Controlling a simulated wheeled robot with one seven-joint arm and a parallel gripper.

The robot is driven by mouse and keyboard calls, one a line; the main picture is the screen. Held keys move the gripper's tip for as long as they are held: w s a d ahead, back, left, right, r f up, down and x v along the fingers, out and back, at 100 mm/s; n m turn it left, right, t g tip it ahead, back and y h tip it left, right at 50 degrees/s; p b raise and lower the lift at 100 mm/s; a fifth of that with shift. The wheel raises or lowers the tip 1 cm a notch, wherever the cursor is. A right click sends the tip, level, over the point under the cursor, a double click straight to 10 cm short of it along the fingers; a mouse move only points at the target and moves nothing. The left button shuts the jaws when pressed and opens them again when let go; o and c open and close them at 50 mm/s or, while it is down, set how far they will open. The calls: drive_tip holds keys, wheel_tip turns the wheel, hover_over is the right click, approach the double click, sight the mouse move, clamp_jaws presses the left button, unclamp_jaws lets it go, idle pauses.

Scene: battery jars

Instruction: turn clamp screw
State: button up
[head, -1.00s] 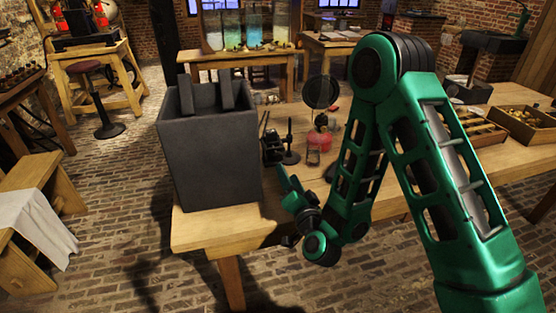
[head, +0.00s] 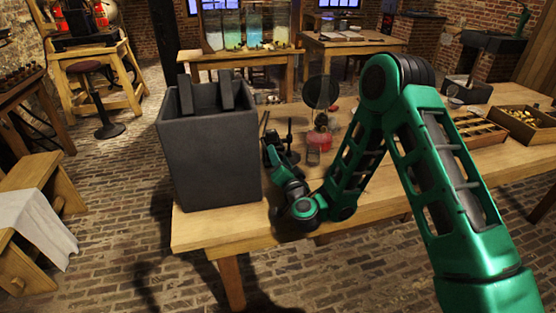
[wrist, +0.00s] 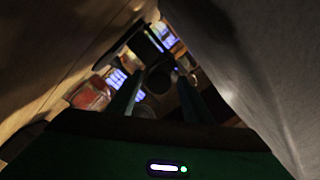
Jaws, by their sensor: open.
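A tall dark grey battery jar (head: 208,150) stands on the near left corner of the wooden table, with dark plates showing above its rim. My gripper (wrist: 158,92) is low beside the jar's right wall, with its fingers apart. In the head view my wrist covers most of the small dark fittings there. In the wrist view a dark part (wrist: 157,78) shows between and beyond the fingers; I cannot tell whether it is the clamp screw or whether anything touches it. The jar's wall (wrist: 245,75) fills the right of that view.
Trays (head: 520,124) lie at the table's right. The table front (head: 225,228) is bare.

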drive_tip(key=c, duration=1.1)
drive_tip(key=shift+o, duration=0.2)
drive_tip(key=shift+a, duration=0.25)
drive_tip(key=shift+d+m, duration=0.25)
drive_tip(key=shift+m, duration=0.35)
drive_tip(key=shift+d+m, duration=0.1)
drive_tip(key=shift+m, duration=2)
drive_tip(key=shift+w+d, duration=0.1)
drive_tip(key=o, duration=0.9)
drive_tip(key=shift+o, duration=0.8)
drive_tip(key=shift+f, duration=0.1)
